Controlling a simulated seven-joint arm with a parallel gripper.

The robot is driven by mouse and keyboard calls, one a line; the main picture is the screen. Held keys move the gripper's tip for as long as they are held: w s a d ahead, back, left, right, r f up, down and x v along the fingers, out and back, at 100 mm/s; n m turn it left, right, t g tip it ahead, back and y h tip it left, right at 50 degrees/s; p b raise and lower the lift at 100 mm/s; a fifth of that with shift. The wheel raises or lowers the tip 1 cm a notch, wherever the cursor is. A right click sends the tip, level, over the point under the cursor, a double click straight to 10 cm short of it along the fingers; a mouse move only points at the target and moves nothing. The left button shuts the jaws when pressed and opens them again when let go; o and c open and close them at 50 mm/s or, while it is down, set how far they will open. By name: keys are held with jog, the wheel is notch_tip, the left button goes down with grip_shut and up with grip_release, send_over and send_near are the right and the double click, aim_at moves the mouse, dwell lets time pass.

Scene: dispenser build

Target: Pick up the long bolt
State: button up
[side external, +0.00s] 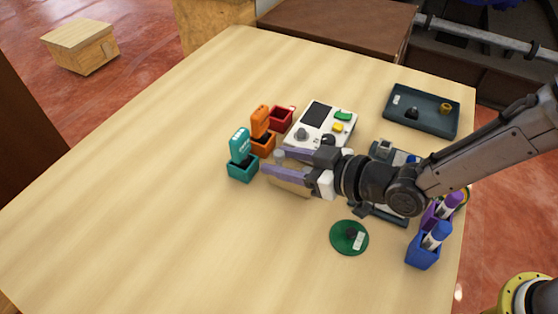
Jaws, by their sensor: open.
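I cannot clearly pick out a long bolt. A small grey upright cylinder (279,156) shows between my fingers and may be the bolt, but it is too small to tell. A pale wooden block (291,187) lies beneath my gripper, partly hidden by it. My gripper (273,160) is open near the middle of the table, its two purple-grey fingers pointing left. The fingers lie on either side of the grey cylinder in the picture; I cannot tell whether they touch it.
Teal (243,170), orange (262,143) and red (280,118) bins stand left of a white panel (318,127). A dark tray (430,98) with small parts lies at back right. A green disc (340,247) and blue marker holder (421,250) are in front. The table's left is clear.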

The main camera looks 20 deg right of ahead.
jog(key=shift+w+a+f, duration=0.2)
jog(key=shift+w+a, duration=0.1)
jog(key=shift+w, duration=0.1)
grip_shut()
jog(key=shift+r, duration=0.1)
